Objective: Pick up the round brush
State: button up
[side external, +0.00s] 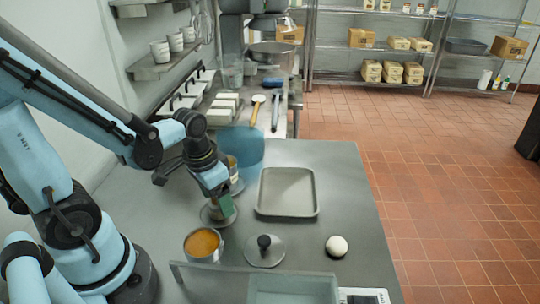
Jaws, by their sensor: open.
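My gripper (222,205) points down over the left-middle of the steel table. It is open, and its fingertips are small and partly blurred into what lies under them. A round metal dish or lid-like thing (207,216) sits directly below it, partly covered by the gripper; I cannot tell whether they touch. No round brush can be made out with certainty. A tool with a yellowish handle and a pale round head (258,98) lies on the far counter, well away from my gripper; it may be a brush.
Near my gripper stand a pot with orange contents (203,244), a black-knobbed lid (265,254), a grey tray (287,192), a white round piece (337,246) and a translucent blue bin (242,146). A pale container (292,290) is at the front.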

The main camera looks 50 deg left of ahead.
jog(key=c, duration=1.2)
jog(key=shift+o, duration=0.2)
jog(key=shift+r, duration=0.2)
jog(key=shift+r, duration=0.8)
notch_tip(320, 180, up, 2)
jog(key=shift+r, duration=0.15)
jog(key=s+d+r, duration=0.4)
jog(key=d+r, duration=0.2)
jog(key=d, duration=0.4)
jog(key=shift+s+d+r, duration=0.25)
jog(key=shift+d+r, duration=0.1)
